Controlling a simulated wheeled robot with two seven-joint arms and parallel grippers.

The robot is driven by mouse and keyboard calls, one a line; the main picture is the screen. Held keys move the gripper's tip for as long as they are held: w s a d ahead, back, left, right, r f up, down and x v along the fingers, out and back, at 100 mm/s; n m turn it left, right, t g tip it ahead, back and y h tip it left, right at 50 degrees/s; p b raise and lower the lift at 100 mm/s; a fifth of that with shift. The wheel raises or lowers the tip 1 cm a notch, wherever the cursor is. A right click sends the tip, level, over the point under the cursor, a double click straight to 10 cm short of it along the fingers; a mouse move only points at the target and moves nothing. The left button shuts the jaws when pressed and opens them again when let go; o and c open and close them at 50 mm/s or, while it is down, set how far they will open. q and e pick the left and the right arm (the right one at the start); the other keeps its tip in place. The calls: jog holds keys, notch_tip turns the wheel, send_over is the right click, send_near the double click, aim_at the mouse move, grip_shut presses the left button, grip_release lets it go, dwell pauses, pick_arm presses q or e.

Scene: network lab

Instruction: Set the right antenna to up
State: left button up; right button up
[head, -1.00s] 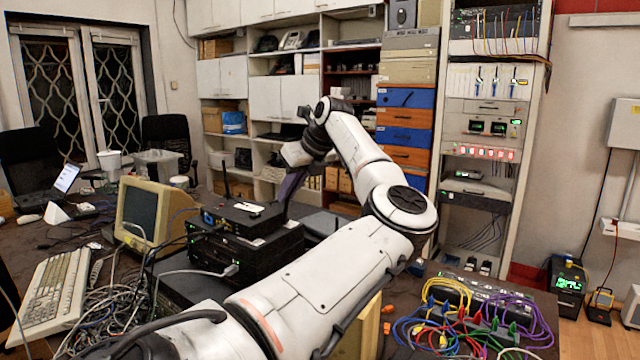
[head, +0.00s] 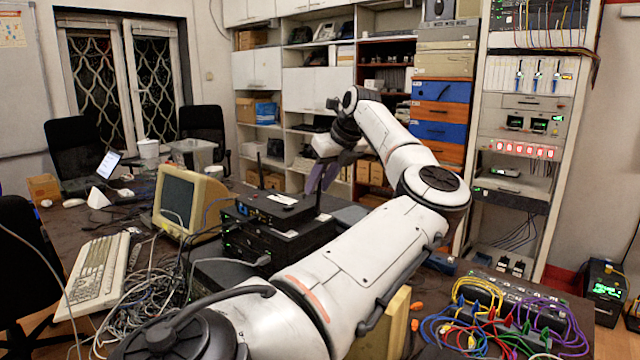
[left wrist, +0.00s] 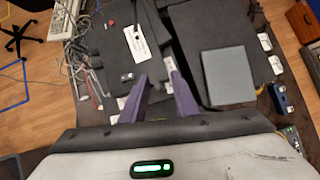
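A black router (head: 275,208) with a white label lies on top of a stack of dark boxes. It also shows in the left wrist view (left wrist: 120,45). Its left antenna (head: 259,172) stands upright. A thin dark upright piece, seemingly the right antenna (head: 318,199), shows at the router's right end, just below my purple fingers; its exact pose is hard to tell. My left gripper (head: 321,178) is above the router's right side. In the left wrist view the two purple fingers (left wrist: 158,97) are apart with nothing clearly between them. My right gripper is in neither view.
A beige monitor (head: 183,201) and a keyboard (head: 94,275) with tangled cables stand left of the stack. A grey flat box (left wrist: 229,76) lies right of the router. A patch panel with coloured cables (head: 510,300) is at the front right. A tall rack (head: 478,150) stands behind.

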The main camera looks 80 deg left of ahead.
pick_arm(q)
jog(key=b+v, duration=0.1)
jog(key=v, duration=0.9)
jog(key=shift+r, duration=0.15)
dwell(0.4)
